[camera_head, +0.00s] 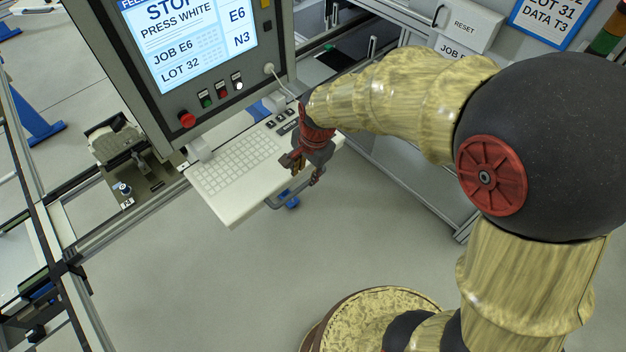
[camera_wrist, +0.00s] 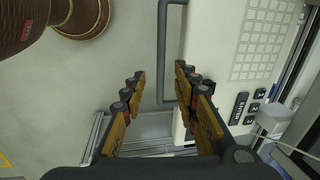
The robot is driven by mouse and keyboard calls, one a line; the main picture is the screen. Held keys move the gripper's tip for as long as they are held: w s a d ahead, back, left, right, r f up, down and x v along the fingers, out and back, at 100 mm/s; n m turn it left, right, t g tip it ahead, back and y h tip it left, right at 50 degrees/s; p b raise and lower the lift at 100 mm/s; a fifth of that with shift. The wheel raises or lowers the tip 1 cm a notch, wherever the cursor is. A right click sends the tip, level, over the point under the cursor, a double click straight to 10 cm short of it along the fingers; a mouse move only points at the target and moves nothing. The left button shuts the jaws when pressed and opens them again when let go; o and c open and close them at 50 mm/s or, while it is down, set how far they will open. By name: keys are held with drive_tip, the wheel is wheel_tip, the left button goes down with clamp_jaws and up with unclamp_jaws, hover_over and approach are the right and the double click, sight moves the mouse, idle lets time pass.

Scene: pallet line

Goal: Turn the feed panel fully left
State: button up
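The feed panel (camera_head: 190,45) is a grey housing with a lit screen reading "STOP PRESS WHITE", at the upper left in the head view. Under the screen are a red knob and several small buttons. A white keyboard tray (camera_head: 228,200) juts out below it and also shows in the wrist view (camera_wrist: 232,75). A grey bar handle (camera_wrist: 163,50) runs along the tray's edge. My gripper (camera_head: 300,164) is at the tray's right side. In the wrist view my gripper (camera_wrist: 160,74) is open, with the handle appearing between its fingertips. I cannot tell whether they touch it.
A grey cabinet with a RESET box (camera_head: 464,26) stands behind my arm. A metal frame rail (camera_head: 85,300) with a small device (camera_head: 118,142) is at the left. The floor (camera_head: 190,290) in front of the tray is clear.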

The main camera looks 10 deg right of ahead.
sight(301, 186)
drive_tip(key=shift+m, duration=0.3)
drive_tip(key=f, duration=0.2)
drive_tip(key=w+f, duration=0.1)
drive_tip(key=f, duration=0.2)
drive_tip(key=a+f+p, duration=0.1)
drive_tip(key=f, duration=0.1)
drive_tip(key=shift+w+f, duration=0.2)
drive_tip(key=shift+f, duration=0.1)
drive_tip(key=shift+c, duration=0.8)
clamp_jaws()
